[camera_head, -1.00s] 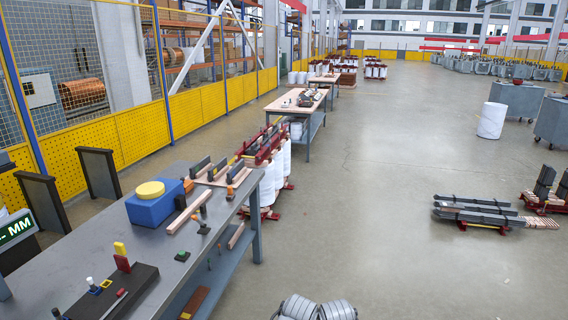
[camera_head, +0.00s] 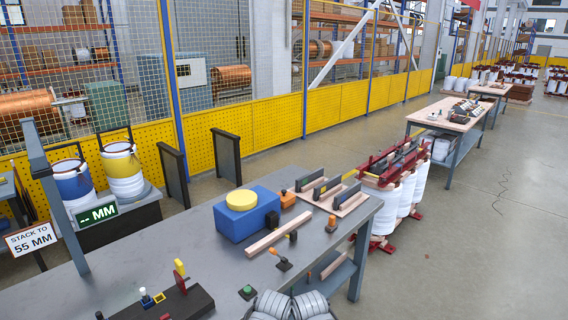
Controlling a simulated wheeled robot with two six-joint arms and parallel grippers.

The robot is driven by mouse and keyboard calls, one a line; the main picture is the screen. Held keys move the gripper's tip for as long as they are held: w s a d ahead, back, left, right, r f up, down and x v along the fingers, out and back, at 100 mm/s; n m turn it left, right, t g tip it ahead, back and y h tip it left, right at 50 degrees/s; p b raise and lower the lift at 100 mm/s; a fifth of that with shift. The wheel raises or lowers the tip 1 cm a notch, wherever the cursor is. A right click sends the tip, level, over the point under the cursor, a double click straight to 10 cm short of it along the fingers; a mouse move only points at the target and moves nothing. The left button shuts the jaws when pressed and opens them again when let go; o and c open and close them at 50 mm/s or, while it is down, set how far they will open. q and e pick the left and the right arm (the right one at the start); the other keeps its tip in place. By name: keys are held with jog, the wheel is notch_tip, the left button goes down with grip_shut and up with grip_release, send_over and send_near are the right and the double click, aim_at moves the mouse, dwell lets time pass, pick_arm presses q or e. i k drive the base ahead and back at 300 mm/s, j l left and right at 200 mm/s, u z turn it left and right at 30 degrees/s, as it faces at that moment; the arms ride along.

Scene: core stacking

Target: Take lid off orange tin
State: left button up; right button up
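I cannot make out for certain an orange tin with a lid. A small orange object (camera_head: 288,199) sits on the grey workbench (camera_head: 150,258), just right of the blue box (camera_head: 236,226); its shape is too small to tell. A round yellow disc (camera_head: 241,200) lies flat on top of the blue box. Grey rounded parts of my own body show at the bottom edge, but no gripper fingers can be seen.
A wooden bar (camera_head: 277,234) lies in front of the blue box. Dark upright plates stand on a wooden board (camera_head: 344,204) to the right. A black block (camera_head: 165,302) with small coloured parts is at the near left. Open floor (camera_head: 450,255) lies right of the bench.

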aim_at(285, 195)
jog(key=i+l+u, duration=0.1)
jog(key=i+l+z, duration=0.1)
jog(key=z, duration=0.85)
jog(key=i, duration=2.6)
jog(key=u, duration=1.2)
